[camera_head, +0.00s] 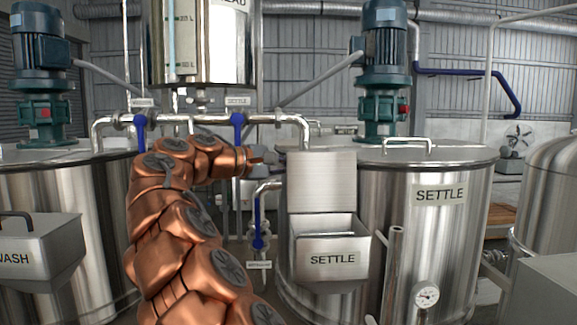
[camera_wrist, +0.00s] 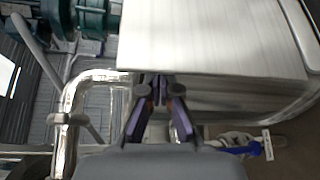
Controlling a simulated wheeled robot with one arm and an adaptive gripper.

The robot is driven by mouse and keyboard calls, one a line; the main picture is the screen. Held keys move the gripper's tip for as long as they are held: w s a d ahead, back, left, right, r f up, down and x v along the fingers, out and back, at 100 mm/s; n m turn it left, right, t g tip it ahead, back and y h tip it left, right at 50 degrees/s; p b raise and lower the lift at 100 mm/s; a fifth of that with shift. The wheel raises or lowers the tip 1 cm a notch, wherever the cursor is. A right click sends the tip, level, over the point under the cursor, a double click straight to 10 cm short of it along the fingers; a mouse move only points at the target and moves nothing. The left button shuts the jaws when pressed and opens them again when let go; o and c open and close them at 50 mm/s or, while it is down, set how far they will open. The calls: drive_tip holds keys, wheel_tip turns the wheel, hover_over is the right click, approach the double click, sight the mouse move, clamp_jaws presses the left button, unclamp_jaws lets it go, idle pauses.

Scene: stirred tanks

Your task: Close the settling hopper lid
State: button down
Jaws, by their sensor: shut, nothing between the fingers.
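The settling hopper lid (camera_head: 322,182) is a flat brushed-metal plate standing up, open, behind the mouth of the settling hopper (camera_head: 332,268), which is labelled SETTLE. The hopper is on the front of the SETTLE tank (camera_head: 440,235). My arm reaches in from the lower left, and its end is just left of the lid's upper edge. In the wrist view my gripper (camera_wrist: 160,88) is shut and empty, its fingertips by the edge of the lid (camera_wrist: 220,40). I cannot tell whether they touch it.
A SETTLE pipe with a blue valve handle (camera_head: 237,128) runs behind my arm. Another blue-handled valve (camera_head: 257,225) is left of the hopper. The WASH hopper (camera_head: 35,252) is at far left. An upright open pipe (camera_head: 392,270) stands right of the settling hopper.

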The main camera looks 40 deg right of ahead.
drive_tip(key=shift+s+a+r, duration=0.15)
drive_tip(key=shift+s, duration=0.25)
drive_tip(key=shift+s, duration=0.15)
